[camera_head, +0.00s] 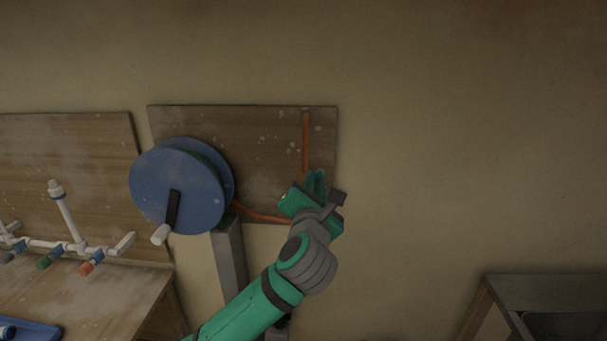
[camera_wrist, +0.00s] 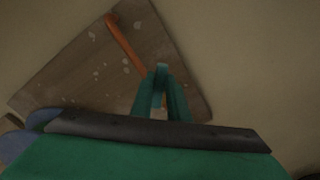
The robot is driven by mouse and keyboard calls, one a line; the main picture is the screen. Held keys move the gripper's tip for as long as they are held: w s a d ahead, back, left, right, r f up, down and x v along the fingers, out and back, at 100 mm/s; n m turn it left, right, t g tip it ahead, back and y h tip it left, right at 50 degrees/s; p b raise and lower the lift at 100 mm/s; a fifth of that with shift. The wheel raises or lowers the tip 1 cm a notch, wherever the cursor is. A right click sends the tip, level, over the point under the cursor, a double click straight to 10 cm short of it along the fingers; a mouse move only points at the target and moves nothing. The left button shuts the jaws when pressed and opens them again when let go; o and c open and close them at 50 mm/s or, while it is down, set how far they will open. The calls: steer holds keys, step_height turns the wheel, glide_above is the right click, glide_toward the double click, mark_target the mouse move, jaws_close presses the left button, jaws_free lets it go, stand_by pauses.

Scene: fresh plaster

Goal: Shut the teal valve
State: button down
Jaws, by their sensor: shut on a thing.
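The teal valve shows in the wrist view as a small, paler teal piece (camera_wrist: 161,71) between the fingertips, at the lower end of an orange-brown pipe (camera_wrist: 124,42). My gripper (camera_wrist: 160,88) is shut on this piece. In the head view my gripper (camera_head: 316,181) is at the lower right of a wooden wall board (camera_head: 260,135), where the pipe (camera_head: 306,140) comes down. There my gripper and wrist hide most of the valve, and the colours are alike. I cannot tell how far the valve is turned.
A blue hose reel (camera_head: 165,190) with a crank stands left of my gripper. Further left, white piping with coloured valves (camera_head: 75,246) sits over a wooden bench (camera_head: 90,290). A grey basin (camera_head: 550,290) stands lower right. The wall right of the board is bare.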

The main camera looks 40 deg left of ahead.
stand_by(0.3)
steer(key=shift+m, duration=0.3)
steer(key=m, duration=0.2)
steer(key=f+m, duration=0.1)
steer(key=m, duration=0.2)
steer(key=w+d+f+m, duration=0.1)
steer(key=m, duration=0.1)
steer(key=shift+f, duration=0.2)
steer(key=shift+d+m, duration=0.15)
steer(key=shift+m, duration=0.15)
steer(key=shift+f+m, duration=0.45)
steer(key=shift+m, duration=0.75)
